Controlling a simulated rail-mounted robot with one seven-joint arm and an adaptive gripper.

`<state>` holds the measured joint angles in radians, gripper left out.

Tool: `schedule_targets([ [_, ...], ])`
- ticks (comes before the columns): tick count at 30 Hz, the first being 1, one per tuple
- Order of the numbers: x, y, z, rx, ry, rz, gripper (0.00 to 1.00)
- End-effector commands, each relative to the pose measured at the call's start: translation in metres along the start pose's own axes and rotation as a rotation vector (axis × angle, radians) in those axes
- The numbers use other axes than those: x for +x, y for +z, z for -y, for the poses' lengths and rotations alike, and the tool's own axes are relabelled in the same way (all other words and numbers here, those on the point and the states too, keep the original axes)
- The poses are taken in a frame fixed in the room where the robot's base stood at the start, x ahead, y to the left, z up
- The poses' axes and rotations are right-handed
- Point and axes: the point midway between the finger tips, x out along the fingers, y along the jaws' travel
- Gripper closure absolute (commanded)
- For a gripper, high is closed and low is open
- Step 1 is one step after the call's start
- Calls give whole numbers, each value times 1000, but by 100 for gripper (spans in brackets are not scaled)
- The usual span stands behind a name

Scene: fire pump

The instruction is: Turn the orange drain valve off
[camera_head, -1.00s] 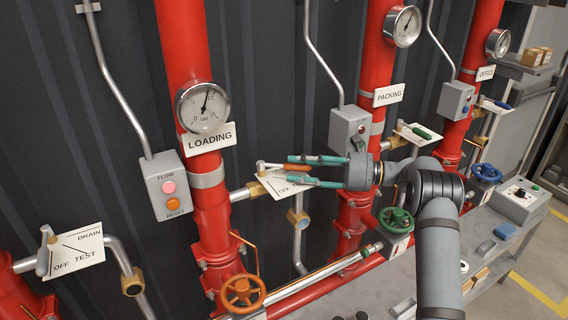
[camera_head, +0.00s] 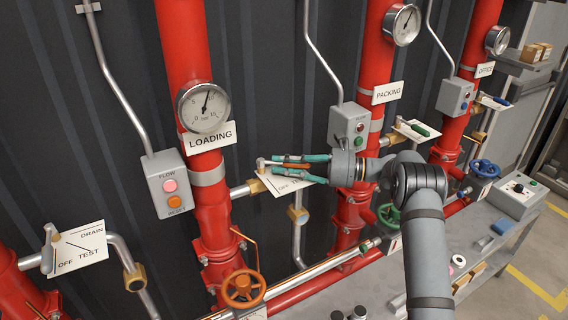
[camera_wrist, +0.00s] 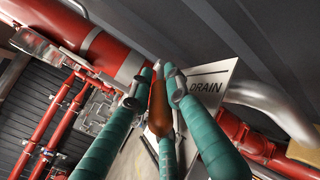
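The orange drain-valve handle (camera_head: 292,165) sits beside the LOADING pipe, in front of a tilted OFF/TEST plate (camera_head: 270,184). The plate, marked DRAIN, also shows in the wrist view (camera_wrist: 212,84). My gripper (camera_head: 276,163) reaches in from the right with its teal fingers around the handle. In the wrist view, the orange handle (camera_wrist: 159,108) lies between my fingertips (camera_wrist: 156,88), with teal fingers on both sides and another below it. Finger contact and closure are unclear. The handle points right, toward my palm; its pivot is partly hidden.
Red vertical pipes (camera_head: 188,80) stand along the dark wall. An orange handwheel (camera_head: 243,289) is below, and a green handwheel (camera_head: 388,215) is by my arm. Another drain plate (camera_head: 82,250) with a grey lever stands at left. A grey bench (camera_head: 385,285) runs below.

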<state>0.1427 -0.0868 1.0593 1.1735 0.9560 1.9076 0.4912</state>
Motion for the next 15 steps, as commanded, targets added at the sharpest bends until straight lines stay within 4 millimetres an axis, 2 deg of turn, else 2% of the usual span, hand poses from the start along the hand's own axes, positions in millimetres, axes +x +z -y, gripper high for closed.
schedule_targets([
  [7, -1, 2, 0, 0, -2, 4, 100],
  [15, -2, 2, 1, -1, -3, 5, 100],
])
